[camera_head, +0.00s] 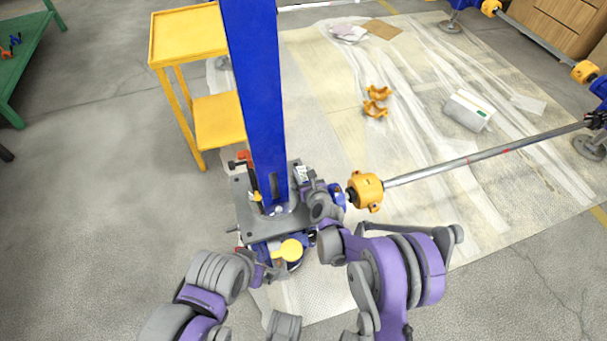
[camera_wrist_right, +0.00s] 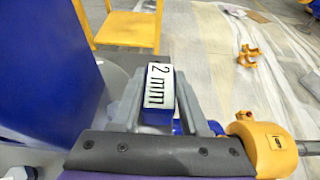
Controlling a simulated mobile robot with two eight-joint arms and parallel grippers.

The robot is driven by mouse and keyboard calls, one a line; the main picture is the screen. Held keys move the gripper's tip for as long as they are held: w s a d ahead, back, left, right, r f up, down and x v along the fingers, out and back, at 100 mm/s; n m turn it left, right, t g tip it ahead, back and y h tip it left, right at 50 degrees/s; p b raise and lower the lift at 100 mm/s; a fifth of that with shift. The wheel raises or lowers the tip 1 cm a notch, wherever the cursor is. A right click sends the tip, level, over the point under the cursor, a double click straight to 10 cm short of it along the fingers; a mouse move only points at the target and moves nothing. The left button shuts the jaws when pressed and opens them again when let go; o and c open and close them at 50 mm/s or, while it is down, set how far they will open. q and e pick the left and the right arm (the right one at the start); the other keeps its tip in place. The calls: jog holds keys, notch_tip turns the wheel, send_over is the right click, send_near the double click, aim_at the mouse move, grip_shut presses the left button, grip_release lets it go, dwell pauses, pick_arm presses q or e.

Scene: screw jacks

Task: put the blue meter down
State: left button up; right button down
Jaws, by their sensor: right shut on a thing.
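The blue meter (camera_wrist_right: 158,92) has a white face reading "2 mm" and sits between the two fingers of my right gripper (camera_wrist_right: 160,100), which is shut on it. In the head view the meter (camera_head: 302,174) is a small pale-faced block just right of the tall blue column (camera_head: 258,90), above the grey base plate (camera_head: 243,208). My right gripper (camera_head: 306,184) is partly hidden there by its own wrist. My left gripper (camera_head: 268,268) is low beside the plate's front edge, near a yellow round cap (camera_head: 291,250); its fingers are hidden.
A yellow-orange jack head (camera_head: 366,190) with a long grey bar (camera_head: 490,157) lies to the right. A yellow cart (camera_head: 188,40) stands behind left. Grey floor at left is clear.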

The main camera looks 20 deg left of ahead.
jog(key=c, duration=0.7)
grip_release()
jog(key=shift+f, duration=0.1)
jog(key=shift+s+d+r, duration=0.1)
jog(key=shift+r, duration=0.15)
jog(key=p+v, duration=0.1)
jog(key=v, duration=1)
jog(key=shift+s+d+p, duration=0.25)
jog(key=shift+s+p, duration=0.05)
jog(key=shift+p, duration=0.1)
jog(key=shift+r, duration=0.1)
